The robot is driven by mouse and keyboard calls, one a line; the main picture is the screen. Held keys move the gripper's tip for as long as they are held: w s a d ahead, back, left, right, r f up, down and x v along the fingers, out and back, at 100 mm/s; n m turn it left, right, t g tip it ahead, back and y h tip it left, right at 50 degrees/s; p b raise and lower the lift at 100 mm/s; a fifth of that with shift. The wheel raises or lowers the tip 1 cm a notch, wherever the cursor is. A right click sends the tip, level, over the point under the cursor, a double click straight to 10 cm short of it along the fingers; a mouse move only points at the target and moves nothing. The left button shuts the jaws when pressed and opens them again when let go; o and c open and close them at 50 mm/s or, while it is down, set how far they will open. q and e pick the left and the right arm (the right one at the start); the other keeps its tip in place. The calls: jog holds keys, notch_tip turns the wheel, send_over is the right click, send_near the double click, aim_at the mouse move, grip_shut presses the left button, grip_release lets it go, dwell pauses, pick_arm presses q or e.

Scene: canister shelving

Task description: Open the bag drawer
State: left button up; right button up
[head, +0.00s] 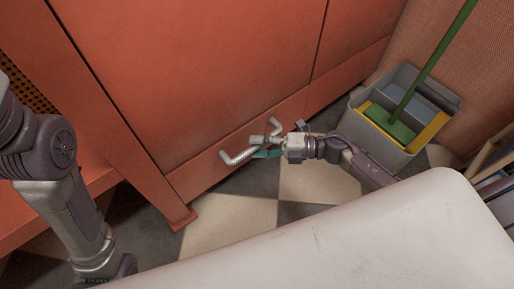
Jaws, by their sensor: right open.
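The drawer (199,172) is a low orange front at the bottom of the orange cabinet. It looks closed, flush with the panels beside it. Its curved pale metal handle (236,158) sticks out from the front. My right gripper (262,146) comes in from the right and is open at the middle of the handle. Its fingers overlap the handle in the picture; I cannot tell whether they touch it. Part of the handle is hidden behind the fingers. My left arm is at the left edge, and its gripper is out of view.
A grey bucket (412,146) with a yellow insert and a green-handled brush (403,117) stands to the right of the cabinet. Further right are box-like items (492,160) at the edge. The checkered floor (235,221) in front of the drawer is clear.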

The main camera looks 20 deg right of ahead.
jog(key=shift+w+a, duration=0.15)
jog(key=shift+a, duration=0.2)
grip_shut()
